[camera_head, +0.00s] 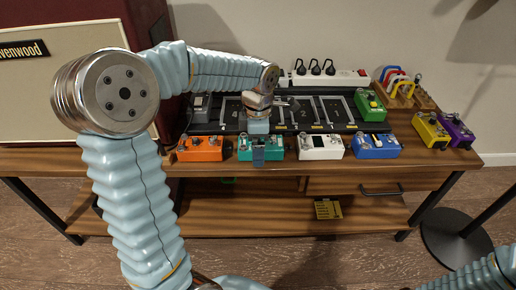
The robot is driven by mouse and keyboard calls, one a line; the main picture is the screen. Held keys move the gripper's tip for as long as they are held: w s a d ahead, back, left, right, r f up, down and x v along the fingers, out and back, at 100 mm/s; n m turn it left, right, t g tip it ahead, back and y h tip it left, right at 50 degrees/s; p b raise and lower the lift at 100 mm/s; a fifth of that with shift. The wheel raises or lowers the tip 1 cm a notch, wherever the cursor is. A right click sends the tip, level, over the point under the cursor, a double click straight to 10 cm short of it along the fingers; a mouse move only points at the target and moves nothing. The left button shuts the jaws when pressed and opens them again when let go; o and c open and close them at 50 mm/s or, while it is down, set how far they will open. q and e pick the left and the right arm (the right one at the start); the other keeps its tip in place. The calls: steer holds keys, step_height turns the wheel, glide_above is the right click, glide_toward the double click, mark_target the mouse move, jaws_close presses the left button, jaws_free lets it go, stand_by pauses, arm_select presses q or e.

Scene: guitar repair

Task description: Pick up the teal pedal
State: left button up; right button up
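The teal pedal (245,153) stands at the front edge of the wooden table, between the orange pedal (202,149) and the white pedal (319,148). My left arm reaches over from the left, and its gripper (259,154) points down at the teal pedal. One dark finger shows in front of the pedal's front face and hides its middle. The other finger is hidden, so I cannot tell whether the gripper is open or shut on the pedal. The pedal appears to rest on the table. Only a link of my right arm shows at the bottom right; its gripper is out of view.
A blue pedal (376,146) stands farther right, with yellow (430,130) and purple (457,131) pedals beyond. Behind is a black pedalboard (340,112) bearing a green pedal (370,105). A power strip (345,78) lies at the back. A red-and-cream amplifier (40,100) fills the left.

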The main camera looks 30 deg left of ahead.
arm_select(q)
steer(key=c, duration=1.3)
